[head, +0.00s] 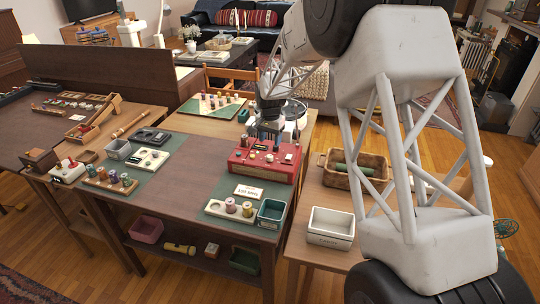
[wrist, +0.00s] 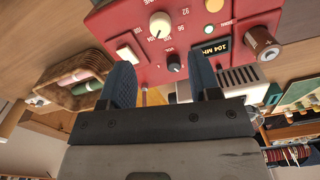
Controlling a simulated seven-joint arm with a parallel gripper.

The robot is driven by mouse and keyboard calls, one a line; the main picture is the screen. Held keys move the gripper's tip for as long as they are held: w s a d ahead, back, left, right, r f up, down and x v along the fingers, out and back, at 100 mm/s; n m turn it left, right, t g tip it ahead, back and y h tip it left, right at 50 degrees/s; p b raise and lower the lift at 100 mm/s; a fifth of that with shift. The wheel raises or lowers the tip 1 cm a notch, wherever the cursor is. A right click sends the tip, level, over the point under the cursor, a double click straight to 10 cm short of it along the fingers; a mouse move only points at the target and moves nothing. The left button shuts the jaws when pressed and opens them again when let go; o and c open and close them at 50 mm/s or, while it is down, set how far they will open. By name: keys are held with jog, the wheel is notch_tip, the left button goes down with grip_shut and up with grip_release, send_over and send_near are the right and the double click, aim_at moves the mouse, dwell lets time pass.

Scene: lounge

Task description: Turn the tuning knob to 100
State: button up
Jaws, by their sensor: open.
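The red radio (head: 262,165) stands on the dark table under my arm. In the wrist view its red panel (wrist: 105,22) fills the top, with a cream tuning knob (wrist: 160,24) ringed by printed numbers such as 92 and 96. A small lit display (wrist: 213,50) appears to read 104 MHz. A black volume knob (wrist: 173,62) sits just below the tuning knob in that view. My gripper (wrist: 160,62) is open and empty; the tuning knob lies beyond its fingertips, not between them. In the head view my gripper (head: 266,136) is over the radio, its fingertips hard to make out.
The panel also has a brown-and-silver knob (wrist: 262,42) and a pale switch (wrist: 126,53). On the table, a white card (head: 249,191) and a teal bin (head: 271,213) stand in front of the radio. A wooden basket (head: 330,178) is to the right.

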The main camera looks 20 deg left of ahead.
aim_at(270, 156)
jog(key=shift+f, duration=0.1)
dwell(0.3)
jog(key=shift+f, duration=3.85)
jog(key=c, duration=0.9)
jog(key=shift+n, duration=0.5)
jog(key=n, duration=0.7)
jog(key=shift+a+n, duration=0.1)
jog(key=shift+n, duration=0.2)
